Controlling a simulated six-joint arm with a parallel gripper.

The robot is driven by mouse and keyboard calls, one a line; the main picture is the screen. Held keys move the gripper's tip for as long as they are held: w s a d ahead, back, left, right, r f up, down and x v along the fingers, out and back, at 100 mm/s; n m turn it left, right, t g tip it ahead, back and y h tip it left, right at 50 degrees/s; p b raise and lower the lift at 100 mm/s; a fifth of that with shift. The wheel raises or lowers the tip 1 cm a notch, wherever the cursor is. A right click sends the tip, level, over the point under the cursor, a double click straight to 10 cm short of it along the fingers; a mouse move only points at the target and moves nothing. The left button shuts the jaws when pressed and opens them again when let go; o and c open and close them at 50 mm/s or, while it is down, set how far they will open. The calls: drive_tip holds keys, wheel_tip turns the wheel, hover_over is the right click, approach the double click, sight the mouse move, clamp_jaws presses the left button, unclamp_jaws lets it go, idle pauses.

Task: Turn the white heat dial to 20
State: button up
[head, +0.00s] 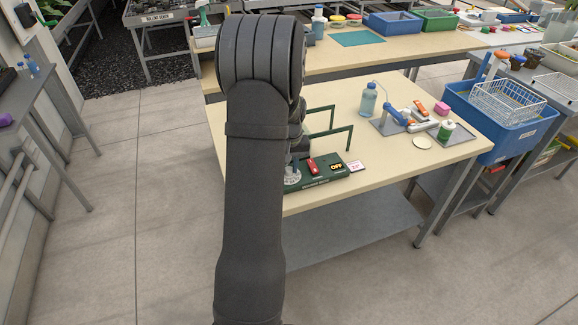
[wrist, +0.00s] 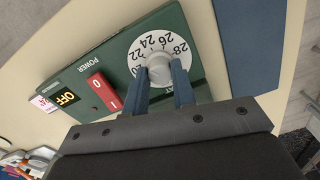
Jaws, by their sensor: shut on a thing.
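The white heat dial (wrist: 152,46) is a round disc with numbers including 22, 24, 26 and 28 and a pale knob (wrist: 160,67) at its centre. It sits on a dark green control box (wrist: 110,52). My gripper (wrist: 161,80) has its two blue fingers shut on the knob, one on each side. The fingers and knob cover part of the scale, and I cannot tell which number is set. In the head view, part of the dial (head: 292,177) shows beside my arm, on the green box (head: 322,181) at the bench's near edge.
The box has a red power switch (wrist: 102,92) marked 0 and 1, and a black display (wrist: 67,98) reading OFF in orange. A small white card (head: 356,166) lies beside it.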

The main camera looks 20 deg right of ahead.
drive_tip(key=n, duration=0.4)
drive_tip(key=shift+r+n, duration=0.1)
drive_tip(key=shift+n, duration=0.2)
drive_tip(key=n, duration=0.4)
drive_tip(key=shift+n, duration=0.3)
drive_tip(key=o, duration=1)
wheel_tip(320, 180, up, 17)
drive_tip(key=shift+w+d+r, duration=0.15)
drive_tip(key=shift+d+r, duration=0.05)
drive_tip(key=shift+f, duration=0.2)
